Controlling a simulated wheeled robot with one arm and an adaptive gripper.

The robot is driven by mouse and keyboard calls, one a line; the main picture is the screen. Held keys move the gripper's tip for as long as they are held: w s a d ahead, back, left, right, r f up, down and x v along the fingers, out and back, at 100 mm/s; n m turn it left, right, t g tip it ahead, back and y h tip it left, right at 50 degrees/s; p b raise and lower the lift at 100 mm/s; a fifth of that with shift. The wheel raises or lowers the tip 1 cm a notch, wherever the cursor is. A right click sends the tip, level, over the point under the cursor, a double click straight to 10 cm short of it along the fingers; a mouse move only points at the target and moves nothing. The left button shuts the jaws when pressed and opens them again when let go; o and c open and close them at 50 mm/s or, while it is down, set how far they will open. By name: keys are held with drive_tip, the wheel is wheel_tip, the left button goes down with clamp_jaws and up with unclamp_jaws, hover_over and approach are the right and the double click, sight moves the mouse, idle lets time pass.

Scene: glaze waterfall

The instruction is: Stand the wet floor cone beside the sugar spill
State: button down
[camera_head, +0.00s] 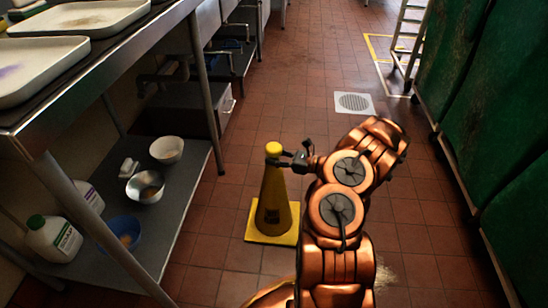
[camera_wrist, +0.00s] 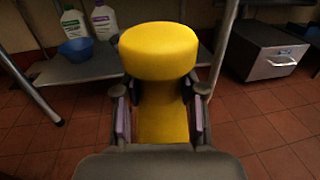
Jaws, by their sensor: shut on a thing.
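The yellow wet floor cone (camera_head: 273,195) is upright on a square yellow base in the head view, left of my arm. It appears to be on or just above the tiles; I cannot tell which. My gripper (camera_head: 287,160) is shut on the cone's neck, just below its rounded cap. In the wrist view the cap (camera_wrist: 158,48) fills the middle, and my gripper's fingers (camera_wrist: 158,118) are on both sides of the neck. A pale sugar spill (camera_head: 385,274) shows on the floor to the right of my arm, partly hidden by it.
A steel table with trays (camera_head: 70,18) and a lower shelf (camera_head: 185,190) with bowls and bottles stands at left. Green covered racks (camera_head: 465,75) line the right. A floor drain (camera_head: 354,103) lies ahead. Open tiles run down the aisle.

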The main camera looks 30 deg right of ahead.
drive_tip(key=c, duration=0.7)
unclamp_jaws()
drive_tip(key=shift+f, duration=0.1)
drive_tip(key=shift+s+d+r, duration=0.2)
drive_tip(key=shift+s+d, duration=0.05)
drive_tip(key=p+v, duration=0.3)
drive_tip(key=v, duration=0.8)
drive_tip(key=shift+s, duration=0.2)
drive_tip(key=shift+w, duration=0.1)
